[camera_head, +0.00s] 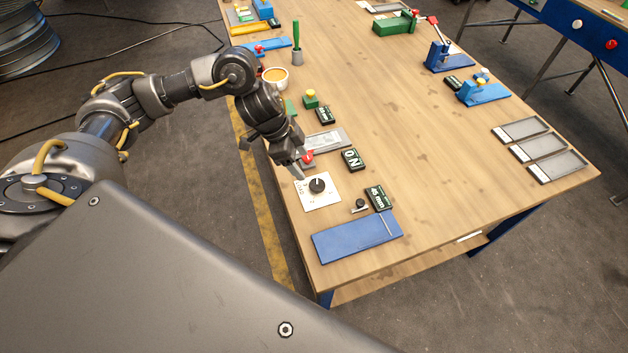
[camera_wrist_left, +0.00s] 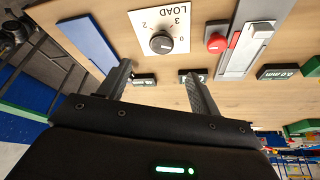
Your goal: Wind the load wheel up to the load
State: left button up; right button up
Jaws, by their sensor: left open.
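The load wheel (camera_head: 317,185) is a small black round knob on a white square plate with printed numbers. In the left wrist view the load wheel (camera_wrist_left: 162,43) shows close up, with LOAD, 3, 2 and 0 legible on its plate (camera_wrist_left: 178,20). My left gripper (camera_head: 297,170) hangs over the near left edge of the table, just beside the wheel's plate. In the left wrist view the left gripper (camera_wrist_left: 157,72) is open and empty, its fingers apart and pointing toward the wheel. The wheel appears beyond the fingertips, not gripped. My right gripper is in neither view.
A red knob (camera_wrist_left: 217,43) and a silver slide plate (camera_wrist_left: 240,45) sit close beside the wheel. A blue plate (camera_head: 357,236), a small black knob (camera_head: 360,205) and dark display blocks (camera_head: 380,199) lie nearby. The table's middle is clear.

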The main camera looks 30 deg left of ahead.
aim_at(316, 184)
pick_arm(q)
jog(key=p+x, duration=0.1)
jog(key=x, duration=0.9)
jog(key=shift+w+a+f, duration=0.1)
jog(key=shift+f, duration=0.25)
jog(key=c, duration=0.9)
jog(key=shift+c, duration=0.3)
jog(key=shift+w, duration=0.1)
